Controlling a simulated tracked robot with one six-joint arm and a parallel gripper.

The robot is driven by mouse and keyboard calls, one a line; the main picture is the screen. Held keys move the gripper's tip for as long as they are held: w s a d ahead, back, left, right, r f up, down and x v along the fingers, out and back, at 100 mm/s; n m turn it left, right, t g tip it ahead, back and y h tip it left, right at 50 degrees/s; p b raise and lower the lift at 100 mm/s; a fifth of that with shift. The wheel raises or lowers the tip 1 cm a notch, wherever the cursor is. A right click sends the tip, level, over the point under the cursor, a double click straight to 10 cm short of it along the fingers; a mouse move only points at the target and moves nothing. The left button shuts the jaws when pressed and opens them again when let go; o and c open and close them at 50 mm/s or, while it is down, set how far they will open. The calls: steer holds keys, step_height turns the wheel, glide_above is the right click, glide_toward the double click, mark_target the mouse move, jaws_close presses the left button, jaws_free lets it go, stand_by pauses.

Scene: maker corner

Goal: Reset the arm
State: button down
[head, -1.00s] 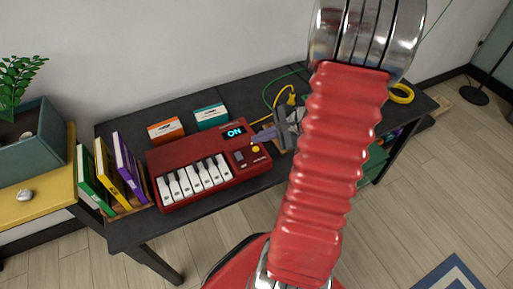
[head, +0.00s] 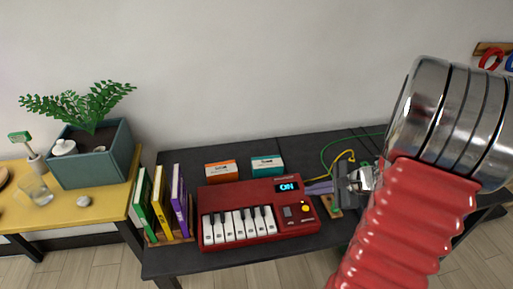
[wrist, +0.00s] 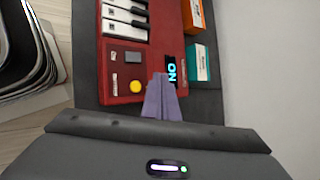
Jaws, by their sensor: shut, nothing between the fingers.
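My gripper (head: 318,188) has purple fingers, pressed together and empty. In the head view it is just right of the red keyboard (head: 255,213), near its lit "ON" display (head: 288,186). In the wrist view the fingers (wrist: 162,99) reach toward the keyboard's control panel (wrist: 125,75), beside the yellow button (wrist: 135,87) and the display (wrist: 172,72). I cannot tell whether the fingertips touch the keyboard. My red ribbed arm fills the right of the head view and hides part of the black table (head: 220,262).
An orange box (head: 221,171) and a teal box (head: 267,166) stand behind the keyboard. Several upright books (head: 161,203) stand at its left. A yellow table (head: 98,207) at left holds a plant in a planter (head: 95,160), a glass and small items. Cables (head: 340,157) lie behind my gripper.

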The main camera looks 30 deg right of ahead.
steer(key=shift+n+g+y, duration=0.3)
steer(key=shift+n+g, duration=0.6)
steer(key=s, duration=0.1)
steer(key=s+a+f, duration=0.1)
steer(key=s+a, duration=0.1)
steer(key=shift+s+a+f, duration=0.1)
steer(key=shift+s+f, duration=0.1)
steer(key=shift+f, duration=0.1)
steer(key=s+a+r+n+h, duration=0.2)
steer(key=a+r+n, duration=0.7)
steer(key=a, duration=0.3)
steer(key=s+a+r+n+g+h, duration=0.1)
steer(key=s+a+r+n+h, duration=0.1)
steer(key=a+r+n, duration=0.8)
steer(key=s+a+n, duration=0.1)
steer(key=a, duration=0.2)
steer(key=shift+s+a, duration=0.2)
steer(key=shift+s, duration=0.1)
steer(key=shift+d+r, duration=0.1)
